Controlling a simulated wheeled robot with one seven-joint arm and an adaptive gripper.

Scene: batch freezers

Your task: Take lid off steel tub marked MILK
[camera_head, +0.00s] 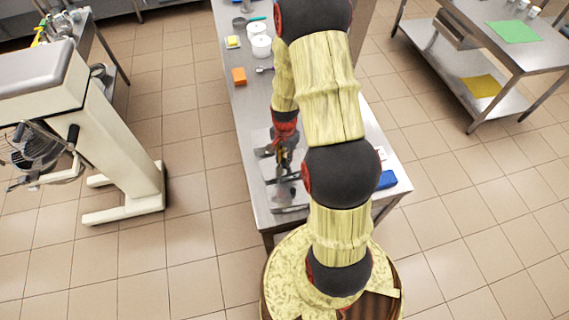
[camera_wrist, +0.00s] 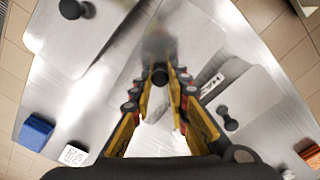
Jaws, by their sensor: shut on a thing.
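My gripper (camera_wrist: 161,76) is shut on a dark knob at the centre of the wrist view; the knob is mostly hidden by the fingers. The knob appears to belong to the middle steel lid (camera_wrist: 205,35). A second lid (camera_wrist: 110,40) with a black knob lies at upper left. A third lid (camera_wrist: 262,95) with a black knob lies at right, beside a label partly reading "HA". No MILK marking is readable. In the head view my gripper (camera_head: 284,160) is low over the near end of the steel table, and my arm hides part of the tubs.
The steel table (camera_head: 240,110) also holds a blue block (camera_head: 387,180), a white printed card (camera_wrist: 74,155), an orange block (camera_head: 239,76) and white containers (camera_head: 261,46). A machine (camera_head: 110,130) stands at left. Another table (camera_head: 500,45) stands at right, with open tiled floor between.

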